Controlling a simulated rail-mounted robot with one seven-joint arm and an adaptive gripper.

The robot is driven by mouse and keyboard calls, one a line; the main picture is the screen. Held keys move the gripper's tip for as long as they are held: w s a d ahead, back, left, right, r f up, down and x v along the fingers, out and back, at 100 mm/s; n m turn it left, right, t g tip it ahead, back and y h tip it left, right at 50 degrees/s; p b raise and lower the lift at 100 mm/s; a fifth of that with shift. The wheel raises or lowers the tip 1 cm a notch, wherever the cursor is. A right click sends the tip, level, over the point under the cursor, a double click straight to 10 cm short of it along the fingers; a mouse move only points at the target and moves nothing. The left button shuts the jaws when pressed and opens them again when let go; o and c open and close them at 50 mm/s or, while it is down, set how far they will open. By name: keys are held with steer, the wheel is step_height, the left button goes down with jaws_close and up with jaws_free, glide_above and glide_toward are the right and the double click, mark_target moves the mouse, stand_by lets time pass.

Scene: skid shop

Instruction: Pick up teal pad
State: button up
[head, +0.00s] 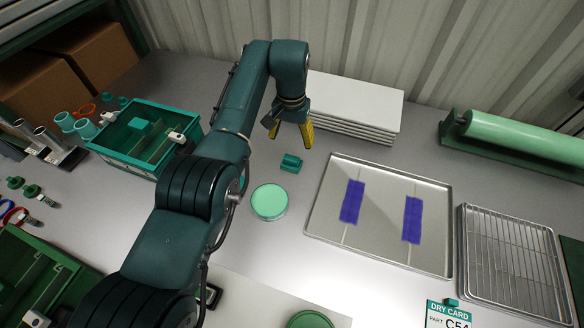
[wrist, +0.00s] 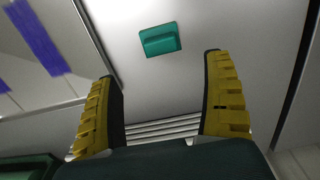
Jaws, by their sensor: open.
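The teal pad (head: 290,162) is a small teal block on the grey bench, between the round mint lid and the white stack. In the wrist view the teal pad (wrist: 160,39) lies beyond the fingertips, roughly centred between them and apart from both. My gripper (head: 291,135) has yellow-padded fingers and hangs above the bench on the far side of the pad, near the white stack. In the wrist view my gripper (wrist: 162,68) is open, with nothing between its fingers.
A stack of white sheets (head: 355,103) stands behind my gripper. A metal tray (head: 380,240) with two purple strips lies right of the pad. A mint round lid (head: 269,202) sits in front. A teal-rimmed bin (head: 110,155) is left, a wire rack (head: 510,255) far right.

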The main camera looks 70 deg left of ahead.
mark_target(291, 159)
step_height(291, 159, down, 5)
steer(key=shift+r+b, duration=0.1)
steer(key=shift+b, duration=0.6)
step_height(291, 159, down, 5)
steer(key=b, duration=0.3)
steer(key=shift+f, duration=0.2)
steer(key=shift+r, duration=0.15)
steer(key=c, duration=1.3)
